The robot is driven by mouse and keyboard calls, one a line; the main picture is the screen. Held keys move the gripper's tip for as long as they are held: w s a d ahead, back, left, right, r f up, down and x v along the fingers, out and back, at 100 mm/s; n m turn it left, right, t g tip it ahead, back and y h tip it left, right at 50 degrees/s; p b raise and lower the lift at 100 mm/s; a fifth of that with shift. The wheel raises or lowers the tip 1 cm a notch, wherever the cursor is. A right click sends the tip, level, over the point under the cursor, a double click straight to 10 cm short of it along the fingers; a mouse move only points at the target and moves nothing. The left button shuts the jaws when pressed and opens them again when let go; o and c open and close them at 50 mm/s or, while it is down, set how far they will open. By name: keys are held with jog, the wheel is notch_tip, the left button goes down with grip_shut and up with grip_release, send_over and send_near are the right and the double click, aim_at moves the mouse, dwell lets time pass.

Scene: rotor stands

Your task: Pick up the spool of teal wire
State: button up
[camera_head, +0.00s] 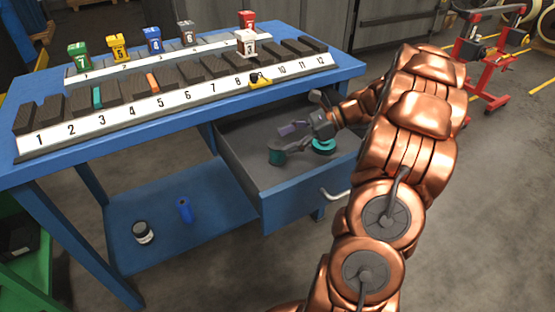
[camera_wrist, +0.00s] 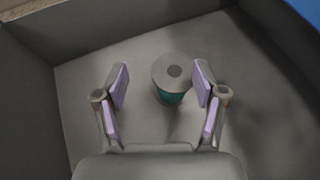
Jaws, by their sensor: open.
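The spool of teal wire (camera_wrist: 169,95) stands on the drawer floor, its grey round flange with a dark centre hole facing up and teal winding below. In the head view the spool (camera_head: 276,156) is in the drawer's left part, partly hidden. My gripper (camera_head: 291,138) reaches into the drawer from the right. In the wrist view my gripper (camera_wrist: 162,85) is open and empty, with lavender pads either side of the spool in the picture. The spool appears nearer the right finger and beyond the fingertips. I cannot tell whether they touch.
The open drawer (camera_head: 287,210) has raised walls around the spool and hangs under the blue table (camera_head: 62,172). A numbered rack (camera_head: 150,109) with coloured blocks sits on top. A dark jar (camera_head: 143,232) and blue cylinder (camera_head: 185,210) occupy the lower shelf.

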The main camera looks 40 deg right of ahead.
aim_at(276, 145)
jog(key=shift+w+d+f+m+t, duration=0.1)
jog(key=shift+d+f+m+t, duration=0.15)
jog(key=shift+d, duration=0.4)
jog(key=shift+d+f+m+t, duration=0.15)
jog(key=shift+d+f+m, duration=0.15)
jog(key=shift+d, duration=0.3)
jog(key=shift+w+f, duration=0.1)
jog(key=shift+b+x, duration=0.5)
jog(key=shift+x, duration=3.2)
jog(key=shift+c, duration=0.4)
jog(key=c, duration=1.2)
grip_shut()
